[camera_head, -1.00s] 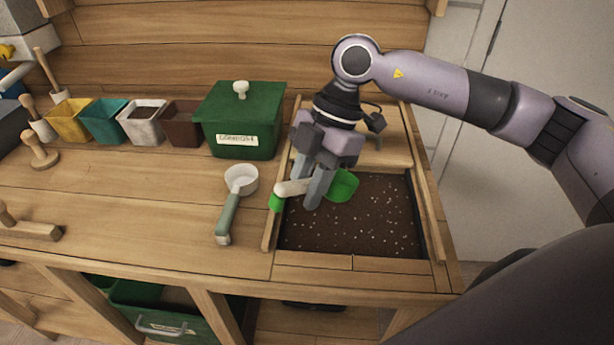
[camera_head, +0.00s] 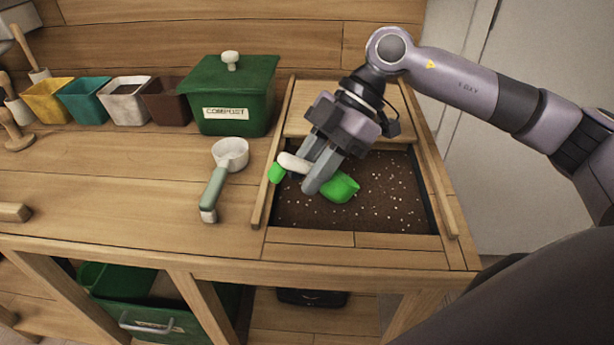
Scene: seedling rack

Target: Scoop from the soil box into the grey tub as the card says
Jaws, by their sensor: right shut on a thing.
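The soil box (camera_head: 400,225) is sunk into the bench on the right, filled with dark soil with pale specks. My right gripper (camera_head: 312,178) is shut on a scoop with a white handle, a green handle end and a green bowl (camera_head: 341,187). The scoop is over the left part of the soil box, its bowl low at the soil. I cannot tell whether the bowl touches the soil or holds any. My left gripper is not in view. No grey tub or card can be made out clearly.
A second scoop (camera_head: 219,177), white with a grey-green handle, lies on the bench left of the soil box. A green lidded compost box (camera_head: 234,97) stands behind it. Yellow (camera_head: 48,101), teal (camera_head: 84,100), white (camera_head: 125,102) and brown (camera_head: 167,102) pots stand along the back.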

